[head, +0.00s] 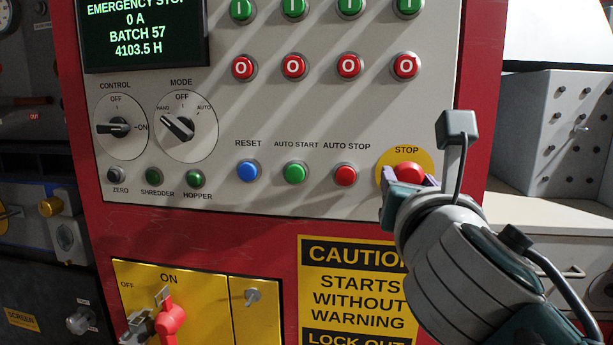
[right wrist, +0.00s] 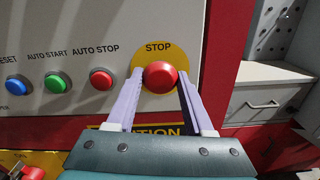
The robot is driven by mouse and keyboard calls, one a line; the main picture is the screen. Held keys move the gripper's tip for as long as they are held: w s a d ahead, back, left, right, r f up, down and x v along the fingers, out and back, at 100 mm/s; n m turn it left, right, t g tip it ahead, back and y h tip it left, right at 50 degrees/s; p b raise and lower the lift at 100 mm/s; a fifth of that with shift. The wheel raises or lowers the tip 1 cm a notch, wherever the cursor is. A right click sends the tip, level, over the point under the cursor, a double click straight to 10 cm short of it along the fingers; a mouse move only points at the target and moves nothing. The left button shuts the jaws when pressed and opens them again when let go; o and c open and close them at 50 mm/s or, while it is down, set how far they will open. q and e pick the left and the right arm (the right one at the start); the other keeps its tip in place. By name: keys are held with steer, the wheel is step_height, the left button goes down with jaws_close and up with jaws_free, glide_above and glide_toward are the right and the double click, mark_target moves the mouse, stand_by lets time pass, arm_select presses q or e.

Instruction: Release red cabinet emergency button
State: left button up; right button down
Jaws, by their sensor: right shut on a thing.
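The red emergency button (head: 408,173) sits on a yellow round plate (head: 384,160) marked STOP, at the lower right of the red cabinet's (head: 483,95) grey panel. My right gripper (head: 408,184) reaches it from the lower right. In the right wrist view, the button (right wrist: 160,76) lies between the tips of the two pale purple fingers (right wrist: 160,88), one on each side, and the gripper is shut on it. In the head view the wrist hides part of the fingers and the plate. The cabinet's screen (head: 143,28) reads EMERGENCY STOP and 0 A. My left gripper does not show.
Left of the button are the red auto stop (head: 345,175), green auto start (head: 294,173) and blue reset (head: 247,171) buttons. A yellow switch plate with a red handle (head: 170,318) and a caution sign (head: 350,285) are below. A grey drawer unit (head: 555,235) stands at right.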

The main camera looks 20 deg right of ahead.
steer(key=shift+s+a+r+p, duration=0.1)
steer(key=shift+s+a+p, duration=0.1)
steer(key=shift+s+p, duration=0.1)
steer(key=shift+s+a, duration=0.2)
steer(key=shift+s, duration=0.15)
steer(key=c, duration=0.8)
jaws_free()
steer(key=o, duration=0.5)
